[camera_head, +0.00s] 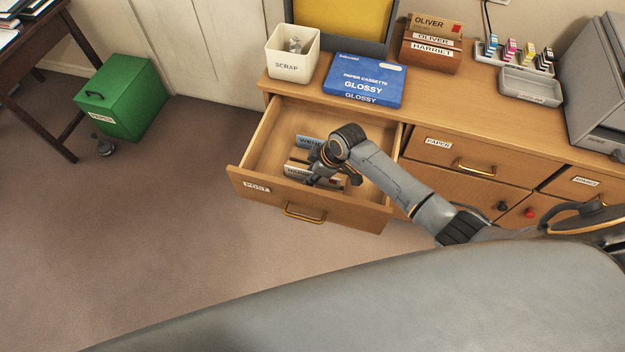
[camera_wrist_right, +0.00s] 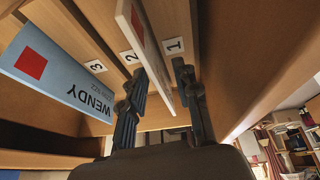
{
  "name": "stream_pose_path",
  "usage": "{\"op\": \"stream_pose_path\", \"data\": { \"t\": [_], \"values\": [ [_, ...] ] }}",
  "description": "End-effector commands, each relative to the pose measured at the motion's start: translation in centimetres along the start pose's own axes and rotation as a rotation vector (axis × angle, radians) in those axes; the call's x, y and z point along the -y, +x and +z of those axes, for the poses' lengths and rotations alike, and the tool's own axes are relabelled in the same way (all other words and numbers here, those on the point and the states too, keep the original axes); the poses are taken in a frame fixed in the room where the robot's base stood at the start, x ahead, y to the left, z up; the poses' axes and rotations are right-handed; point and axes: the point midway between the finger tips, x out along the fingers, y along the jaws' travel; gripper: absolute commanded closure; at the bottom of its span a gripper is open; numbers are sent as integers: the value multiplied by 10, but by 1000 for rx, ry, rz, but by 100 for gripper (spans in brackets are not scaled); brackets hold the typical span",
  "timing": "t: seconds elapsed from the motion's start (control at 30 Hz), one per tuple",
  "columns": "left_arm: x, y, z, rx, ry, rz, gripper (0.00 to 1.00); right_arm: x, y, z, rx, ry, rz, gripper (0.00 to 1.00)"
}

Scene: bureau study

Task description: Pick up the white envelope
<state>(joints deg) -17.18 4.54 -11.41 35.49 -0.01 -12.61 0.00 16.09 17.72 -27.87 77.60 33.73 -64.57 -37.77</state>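A pale, whitish envelope (camera_wrist_right: 143,35) with a red stamp stands in the sorting rack, seen nearly edge-on in the right wrist view. My right gripper (camera_wrist_right: 160,76) is open, with one finger on each side of this envelope. The left finger is close to it; I cannot tell whether it touches. A gap shows toward the right finger. In the head view, my right gripper (camera_head: 314,176) reaches down into the open POST drawer (camera_head: 262,150) and partly hides the rack. My left gripper is not in view.
A blue envelope marked WENDY (camera_wrist_right: 60,75) stands by slot label 3 and also shows in the head view (camera_head: 308,142). The drawer walls are close around my gripper. On the desk above are a SCRAP bin (camera_head: 290,67) and a blue GLOSSY cassette box (camera_head: 362,78).

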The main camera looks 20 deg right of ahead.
Motion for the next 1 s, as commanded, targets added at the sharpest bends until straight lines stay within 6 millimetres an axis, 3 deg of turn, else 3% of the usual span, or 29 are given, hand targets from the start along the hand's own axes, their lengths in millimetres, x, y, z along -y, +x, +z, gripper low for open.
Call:
{"op": "stream_pose_path", "data": {
  "t": [0.1, 0.27, 0.7, 1.0],
  "values": [
    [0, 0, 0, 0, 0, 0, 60, 0, 0, 0, 0, 0, 0, 69],
    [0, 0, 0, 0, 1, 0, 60, 0, 0, 0, 0, 0, 0, 100],
    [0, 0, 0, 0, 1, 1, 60, 0, -4, -2, -2, 0, 0, 100],
    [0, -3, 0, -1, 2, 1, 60, -5, -55, -23, -3, -3, 4, 100]
  ]
}}
